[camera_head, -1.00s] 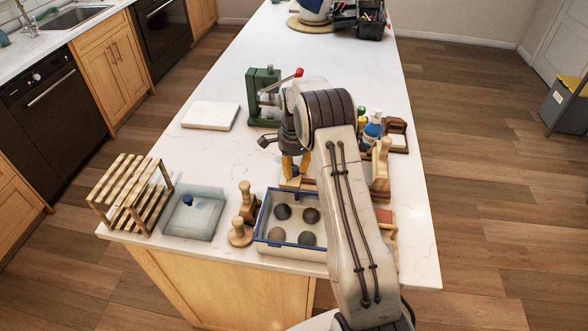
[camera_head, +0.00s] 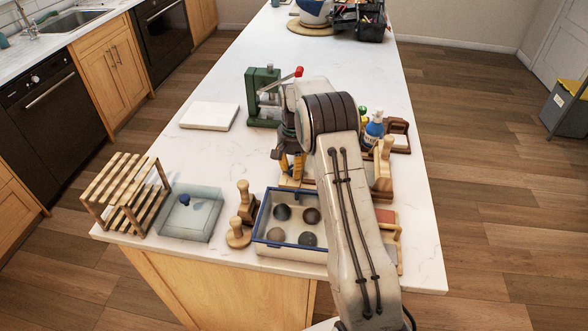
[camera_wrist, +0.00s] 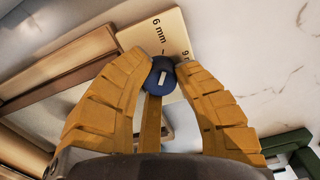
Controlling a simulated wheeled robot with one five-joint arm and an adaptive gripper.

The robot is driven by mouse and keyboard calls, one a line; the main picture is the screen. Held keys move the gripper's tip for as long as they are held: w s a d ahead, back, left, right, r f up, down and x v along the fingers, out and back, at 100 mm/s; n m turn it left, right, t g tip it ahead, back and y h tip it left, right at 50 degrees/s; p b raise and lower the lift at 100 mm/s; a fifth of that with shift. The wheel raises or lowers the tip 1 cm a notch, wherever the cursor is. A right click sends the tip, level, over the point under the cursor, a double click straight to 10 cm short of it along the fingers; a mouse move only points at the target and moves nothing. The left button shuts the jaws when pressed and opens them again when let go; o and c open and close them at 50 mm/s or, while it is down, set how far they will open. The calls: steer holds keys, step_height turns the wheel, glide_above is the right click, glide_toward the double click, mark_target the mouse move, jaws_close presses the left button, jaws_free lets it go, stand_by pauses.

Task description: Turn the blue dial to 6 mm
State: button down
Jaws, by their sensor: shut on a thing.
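The blue dial (camera_wrist: 160,80) sits between the yellow fingertips of my gripper (camera_wrist: 162,75) in the wrist view. The gripper is shut on it. A short white mark shows on the dial's face, roughly in line with the tick under "6 mm". I cannot tell whether it lines up exactly. The dial's pale plate (camera_wrist: 172,35) carries the "6 mm" label and part of a "9" label to its right. In the head view my gripper (camera_head: 292,172) points down behind the blue-rimmed box, and the dial is hidden there.
A blue-rimmed box (camera_head: 263,236) with several clay balls stands in front of my gripper. A green press (camera_head: 262,97) is behind it, and small bottles (camera_head: 373,130) and wooden holders are to the right. A glass tray (camera_head: 175,222) and slatted rack (camera_head: 125,195) stand left.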

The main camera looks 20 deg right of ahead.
steer(key=shift+s+f+n, duration=0.1)
steer(key=shift+f+n, duration=0.05)
steer(key=shift+n, duration=0.45)
steer(key=c, duration=0.9)
jaws_free()
step_height(320, 180, up, 12)
steer(key=shift+r, duration=0.1)
stand_by(0.6)
